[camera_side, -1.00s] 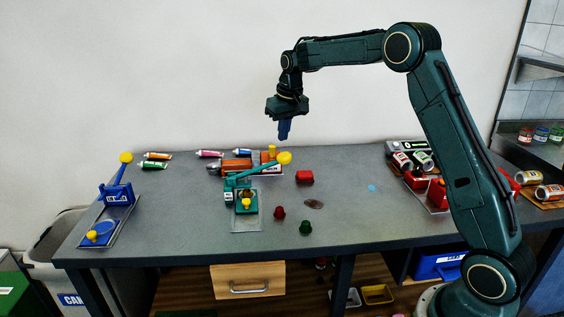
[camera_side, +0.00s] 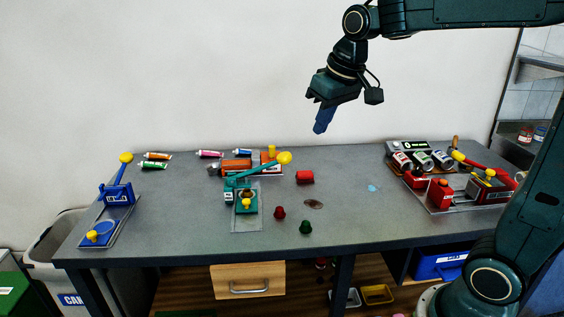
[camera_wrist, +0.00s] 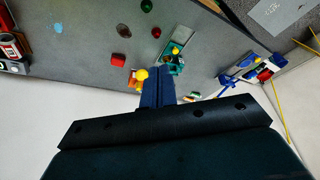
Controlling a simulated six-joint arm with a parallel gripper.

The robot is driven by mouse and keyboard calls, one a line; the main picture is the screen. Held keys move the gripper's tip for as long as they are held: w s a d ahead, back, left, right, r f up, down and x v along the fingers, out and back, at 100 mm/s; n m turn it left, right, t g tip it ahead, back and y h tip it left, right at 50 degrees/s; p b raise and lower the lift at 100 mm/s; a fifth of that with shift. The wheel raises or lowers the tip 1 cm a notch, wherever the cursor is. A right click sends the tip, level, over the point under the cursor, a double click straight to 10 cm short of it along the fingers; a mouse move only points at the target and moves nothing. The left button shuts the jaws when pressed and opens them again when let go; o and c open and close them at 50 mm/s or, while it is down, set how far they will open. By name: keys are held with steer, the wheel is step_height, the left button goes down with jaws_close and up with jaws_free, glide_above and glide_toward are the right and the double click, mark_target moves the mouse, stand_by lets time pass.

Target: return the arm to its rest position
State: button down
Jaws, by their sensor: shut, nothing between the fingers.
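My gripper (camera_side: 323,121) hangs in the air high above the back of the grey table (camera_side: 345,222), in front of the white wall. Its blue fingers are together and hold nothing. It points down, tilted slightly to the left. In the wrist view the closed blue fingers (camera_wrist: 158,88) show at the middle, over the black gripper body. My arm reaches in from the right edge in the side view, and part of it lies outside the picture.
A blue lever device (camera_side: 117,192), a teal one (camera_side: 245,200), an orange one (camera_side: 238,166) and a red one (camera_side: 440,194) stand on the table. Cans (camera_side: 422,160), paint tubes (camera_side: 210,154), a red block (camera_side: 304,177) and red (camera_side: 280,213) and green (camera_side: 306,227) pieces also lie there. The air around my gripper is clear.

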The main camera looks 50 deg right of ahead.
steer(key=s+a+f, duration=0.2)
steer(key=s, duration=0.7)
steer(key=s+a+f+n+t, duration=0.1)
steer(key=s+a+f, duration=0.1)
steer(key=s, duration=0.7)
steer(key=shift+s+a+f+t, duration=0.25)
steer(key=shift+a+f+t, duration=0.1)
steer(key=shift+f, duration=0.2)
